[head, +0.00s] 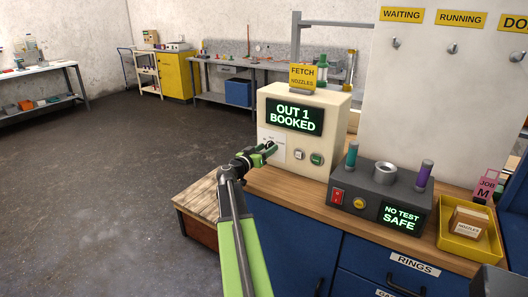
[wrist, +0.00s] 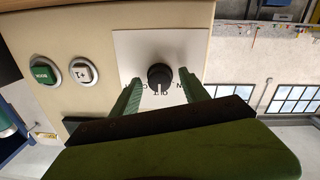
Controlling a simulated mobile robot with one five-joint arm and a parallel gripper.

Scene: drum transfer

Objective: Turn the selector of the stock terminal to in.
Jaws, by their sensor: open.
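The stock terminal (head: 340,105) is a cream box on the wooden bench top, and its screen (head: 294,116) reads "OUT 1 BOOKED". Its selector (wrist: 160,76) is a black round knob on a white plate, seen upside down in the wrist view. Its pointer mark appears to face the "OUT" label, with an "N" showing to the right and a "C" to the left. My gripper (head: 268,148) is open in front of the plate. In the wrist view its green fingers (wrist: 160,84) stand on either side of the knob; whether they touch it I cannot tell. The arm hides the selector in the head view.
A white button (head: 299,155) and a green button (head: 316,159) sit right of the selector. A yellow "FETCH NOZZLES" sign (head: 303,76) tops the terminal. A grey tester (head: 380,190) and a yellow tray (head: 450,242) stand to the right. Open floor lies left.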

